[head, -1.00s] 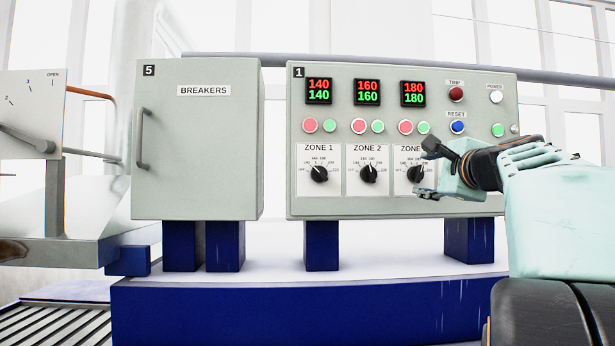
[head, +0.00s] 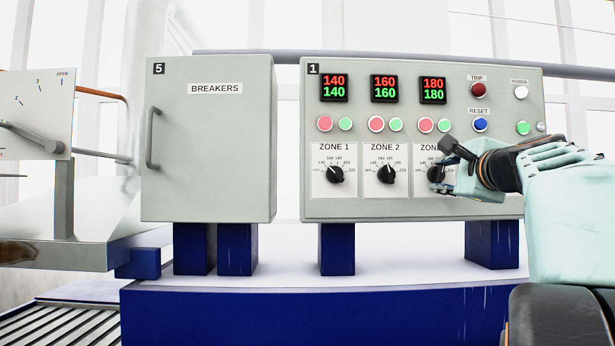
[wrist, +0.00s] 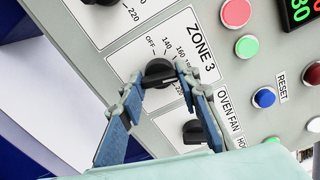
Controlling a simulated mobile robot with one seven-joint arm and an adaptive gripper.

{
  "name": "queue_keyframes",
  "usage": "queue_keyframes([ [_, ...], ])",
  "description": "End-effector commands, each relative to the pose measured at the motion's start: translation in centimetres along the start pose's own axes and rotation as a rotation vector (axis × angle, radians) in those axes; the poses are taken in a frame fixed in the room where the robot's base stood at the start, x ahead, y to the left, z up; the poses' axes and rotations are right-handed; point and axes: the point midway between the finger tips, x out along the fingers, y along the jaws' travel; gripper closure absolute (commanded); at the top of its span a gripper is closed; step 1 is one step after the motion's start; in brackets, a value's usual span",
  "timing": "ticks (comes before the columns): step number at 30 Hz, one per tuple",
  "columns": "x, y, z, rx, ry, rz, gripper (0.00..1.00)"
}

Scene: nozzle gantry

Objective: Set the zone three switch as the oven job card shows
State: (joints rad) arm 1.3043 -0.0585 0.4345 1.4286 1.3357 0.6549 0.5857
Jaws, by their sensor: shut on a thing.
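The zone 3 switch (wrist: 160,71) is a black rotary knob on a white scale plate in the wrist view. My gripper (wrist: 161,82) is shut on this knob, one blue finger on each side. The knob's pale mark points to the right in that view, toward the middle numbers; the exact value is unclear. In the head view my gripper (head: 444,167) partly covers the zone 3 switch (head: 435,173) and its label. The zone 3 display (head: 433,90) reads 180 in red and 180 in green. I see no oven job card.
The oven panel (head: 515,120) also carries the zone 1 knob (head: 335,174) and zone 2 knob (head: 387,174). An oven fan knob (wrist: 194,131) sits close to one finger. A breakers cabinet (head: 215,150) stands left of the panel.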

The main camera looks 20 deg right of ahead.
Motion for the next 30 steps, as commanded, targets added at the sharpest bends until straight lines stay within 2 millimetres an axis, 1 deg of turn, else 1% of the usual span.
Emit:
queue_keyframes([
  [1, 0.00, 0.01, 0.00, 0.000, 0.000, 0.000, 0.88],
  [3, 0.00, 0.02, -0.01, 0.000, 0.000, 0.000, 0.94],
  [11, 0.02, 0.16, 0.00, -0.038, -0.001, 0.000, 0.94],
  [20, 0.08, 0.38, 0.04, -0.216, -0.004, 0.000, 0.94],
  [30, 0.05, 0.20, 0.01, -0.427, -0.002, 0.000, 0.94],
])
